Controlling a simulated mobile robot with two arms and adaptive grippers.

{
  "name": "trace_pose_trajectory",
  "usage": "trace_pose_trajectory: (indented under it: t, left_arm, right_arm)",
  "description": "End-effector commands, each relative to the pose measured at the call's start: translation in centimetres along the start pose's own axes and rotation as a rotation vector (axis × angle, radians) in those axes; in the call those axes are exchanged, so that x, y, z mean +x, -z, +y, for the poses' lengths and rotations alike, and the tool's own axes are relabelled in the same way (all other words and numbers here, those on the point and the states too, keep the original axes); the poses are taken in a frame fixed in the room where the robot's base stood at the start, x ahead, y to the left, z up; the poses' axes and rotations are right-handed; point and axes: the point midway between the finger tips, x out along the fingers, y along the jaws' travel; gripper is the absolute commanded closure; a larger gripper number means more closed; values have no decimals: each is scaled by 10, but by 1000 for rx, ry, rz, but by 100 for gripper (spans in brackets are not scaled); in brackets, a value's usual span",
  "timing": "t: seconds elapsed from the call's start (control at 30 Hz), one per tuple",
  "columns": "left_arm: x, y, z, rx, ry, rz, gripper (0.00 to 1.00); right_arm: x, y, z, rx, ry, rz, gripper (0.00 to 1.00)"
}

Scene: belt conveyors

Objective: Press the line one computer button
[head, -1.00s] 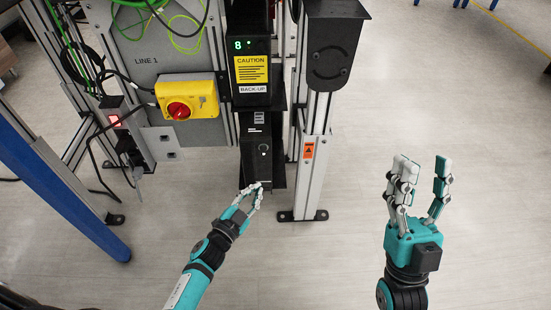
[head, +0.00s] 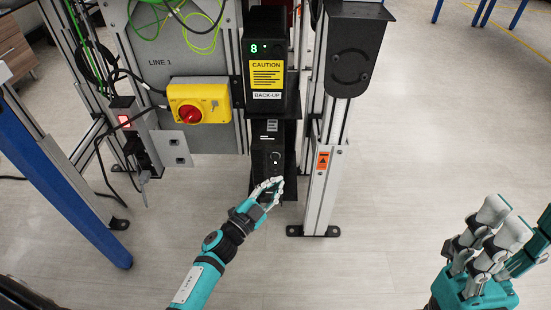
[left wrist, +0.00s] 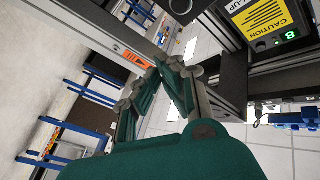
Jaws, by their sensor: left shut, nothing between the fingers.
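The line one computer (head: 267,139) is a narrow black tower below the back-up unit in the head view. A round button (head: 276,157) shows on its front. My left gripper (head: 273,183) is shut and empty, just below the button and in front of the computer's lower part. It hides some of that part; I cannot tell whether it touches. In the left wrist view its fingertips (left wrist: 166,66) meet; the button is not seen there. My right gripper (head: 505,225) is open and empty at the lower right, over the floor, partly cut off by the picture edge.
The back-up unit (head: 266,57) has a caution label and a green 8. A yellow box with a red rotary switch (head: 190,116) is on the LINE 1 panel to the left. A metal post (head: 325,180) stands close right of the computer. Floor at right is clear.

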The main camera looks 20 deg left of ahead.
Motion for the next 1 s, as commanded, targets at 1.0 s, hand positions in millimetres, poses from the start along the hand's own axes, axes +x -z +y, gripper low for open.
trace_pose_trajectory:
  t: [1.0]
  left_arm:
    - [55,-30,-30,1,-1,-1,100]
  right_arm:
    - [-18,-4,0,0,0,-2,60]
